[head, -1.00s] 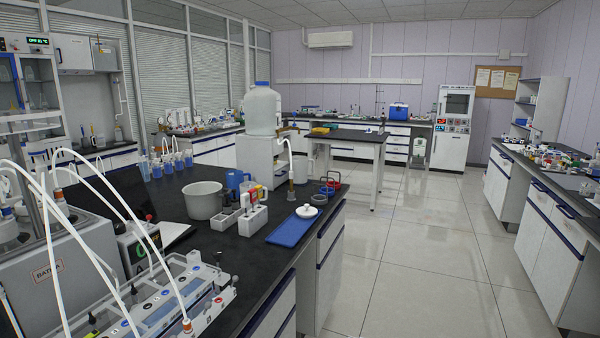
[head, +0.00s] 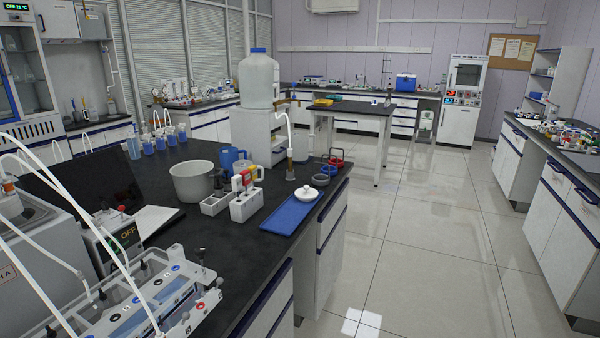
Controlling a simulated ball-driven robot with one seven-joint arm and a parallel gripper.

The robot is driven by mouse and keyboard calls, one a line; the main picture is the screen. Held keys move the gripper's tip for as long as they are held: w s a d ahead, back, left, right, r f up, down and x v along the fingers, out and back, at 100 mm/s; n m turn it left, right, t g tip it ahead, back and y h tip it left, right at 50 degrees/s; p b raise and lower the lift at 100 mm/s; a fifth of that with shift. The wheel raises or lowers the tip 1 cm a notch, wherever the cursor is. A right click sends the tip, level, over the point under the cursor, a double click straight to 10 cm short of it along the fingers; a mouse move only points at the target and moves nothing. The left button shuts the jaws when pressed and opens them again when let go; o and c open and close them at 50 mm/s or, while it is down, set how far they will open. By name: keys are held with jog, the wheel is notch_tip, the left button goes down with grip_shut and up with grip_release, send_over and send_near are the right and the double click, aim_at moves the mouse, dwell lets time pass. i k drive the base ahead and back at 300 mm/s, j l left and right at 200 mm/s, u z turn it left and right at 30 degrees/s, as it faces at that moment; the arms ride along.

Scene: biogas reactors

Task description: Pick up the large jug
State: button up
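I cannot tell for sure which vessel is the large jug. A whitish jug-like vessel (head: 300,147) stands on the black bench, right of the dispenser stand and partly behind its white tube. A blue jug (head: 230,159) stands left of the stand, with a smaller clear jug (head: 241,169) in front of it. A wide grey-white pot (head: 193,183) stands further left. A large whitish container with a blue cap (head: 258,82) sits on top of the stand. My gripper is not in view.
A blue tray (head: 291,212) with a white lid-like piece lies near the bench's right edge. Holders with pipettes (head: 244,204) stand beside it. Tubed equipment (head: 130,295) fills the near left. Open tiled floor (head: 420,250) lies right of the bench.

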aim_at(299, 139)
jog(key=i+l+z, duration=0.15)
jog(key=i+z, duration=0.3)
jog(key=i, duration=0.45)
jog(key=i+j+z, duration=0.2)
jog(key=i+z, duration=0.2)
jog(key=i, duration=0.45)
jog(key=i+u, duration=0.2)
jog(key=i, duration=0.3)
jog(key=i+l+u, duration=0.25)
jog(key=i, duration=0.25)
jog(key=i+l+u, duration=0.2)
jog(key=i, duration=0.3)
jog(key=j, duration=0.1)
